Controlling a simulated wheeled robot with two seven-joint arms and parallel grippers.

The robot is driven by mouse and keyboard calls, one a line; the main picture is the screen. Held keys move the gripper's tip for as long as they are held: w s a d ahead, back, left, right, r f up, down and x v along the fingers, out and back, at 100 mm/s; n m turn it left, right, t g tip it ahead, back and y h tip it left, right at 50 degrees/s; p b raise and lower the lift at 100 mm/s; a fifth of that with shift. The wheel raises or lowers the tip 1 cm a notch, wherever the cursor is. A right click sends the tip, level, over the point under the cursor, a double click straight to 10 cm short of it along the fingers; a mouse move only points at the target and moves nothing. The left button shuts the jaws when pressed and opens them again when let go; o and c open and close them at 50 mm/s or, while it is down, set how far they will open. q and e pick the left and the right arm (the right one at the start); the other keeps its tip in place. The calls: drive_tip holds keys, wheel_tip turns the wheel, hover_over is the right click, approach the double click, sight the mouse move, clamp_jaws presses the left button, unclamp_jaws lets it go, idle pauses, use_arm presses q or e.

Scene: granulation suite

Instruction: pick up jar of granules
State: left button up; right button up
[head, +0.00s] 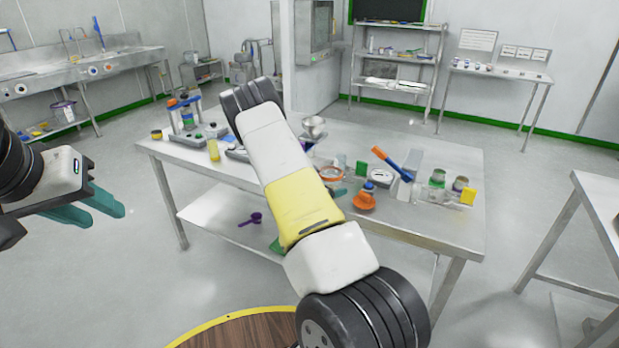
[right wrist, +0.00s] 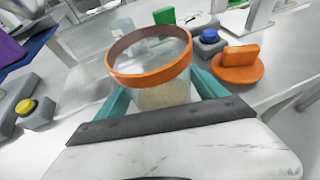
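A clear round jar with a wide orange rim and pale beige granules (right wrist: 165,96) low inside is in the middle of the right wrist view. In the head view its orange rim (head: 331,174) shows beside my right arm, on the table. The teal fingers of my right gripper (right wrist: 162,92) stand apart, one on each side of the jar. I cannot tell whether they press on it. In the head view my arm hides most of that gripper. My left gripper (head: 96,211) is open and empty at the left, away from the table.
The steel table (head: 235,185) is crowded. A yellow-buttoned block (right wrist: 34,112) is at left. A purple scoop (head: 251,219) lies on the lower shelf.

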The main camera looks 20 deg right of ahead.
sight(329, 180)
clamp_jaws()
drive_tip(key=shift+r, duration=0.5)
drive_tip(key=r, duration=0.1)
drive_tip(key=a+r, duration=0.1)
drive_tip(key=shift+s+r, duration=0.25)
drive_tip(key=shift+r, duration=0.05)
drive_tip(key=s+a+r, duration=0.1)
drive_tip(key=s+a, duration=0.7)
drive_tip(key=a, duration=0.4)
drive_tip(key=shift+s+r, duration=0.2)
drive_tip(key=shift+s, duration=0.15)
